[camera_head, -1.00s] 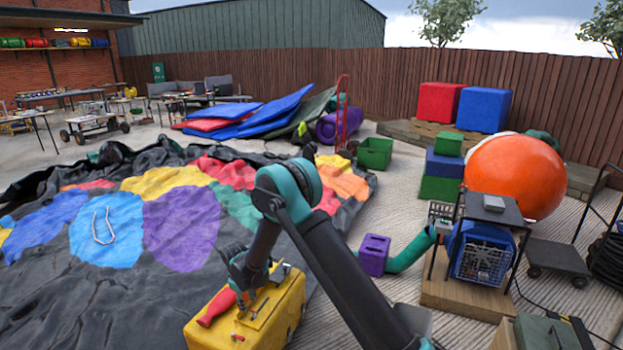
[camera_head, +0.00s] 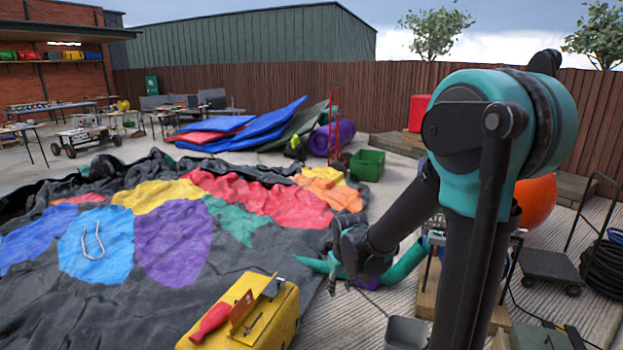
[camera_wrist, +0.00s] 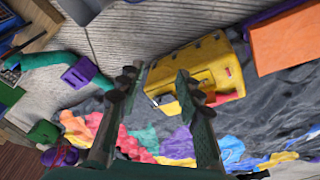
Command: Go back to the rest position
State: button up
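My gripper (camera_head: 333,284) hangs in the air, right of the yellow case, at the edge of the deflated castle sheet. In the wrist view my gripper (camera_wrist: 163,74) has its two fingers apart with nothing held between them. The yellow case (camera_head: 284,312) stands at the bottom of the head view, with a red-handled tool (camera_head: 211,322) and small metal pieces on top. The yellow case also shows beyond the fingertips in the wrist view (camera_wrist: 212,62). My arm is folded up on the right and hides part of the scene.
The dark, colour-patched castle sheet (camera_head: 175,240) covers the ground at the left. A green crate (camera_head: 367,165), a red hand truck (camera_head: 335,125) and blue mats (camera_head: 265,130) stand behind. A grey bin (camera_head: 405,333), a flat trolley (camera_head: 550,268) and an orange ball (camera_head: 537,198) are near my arm.

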jog(key=s+d+m, duration=0.2)
jog(key=s+d, duration=0.3)
jog(key=s, duration=0.2)
jog(key=s+d+m+t, duration=0.1)
jog(key=s+d+m, duration=0.1)
jog(key=s+d, duration=0.3)
jog(key=s, duration=0.3)
jog(key=shift+s+d+f+m, duration=0.15)
jog(key=shift+d+f+m, duration=0.15)
jog(key=shift+f, duration=0.1)
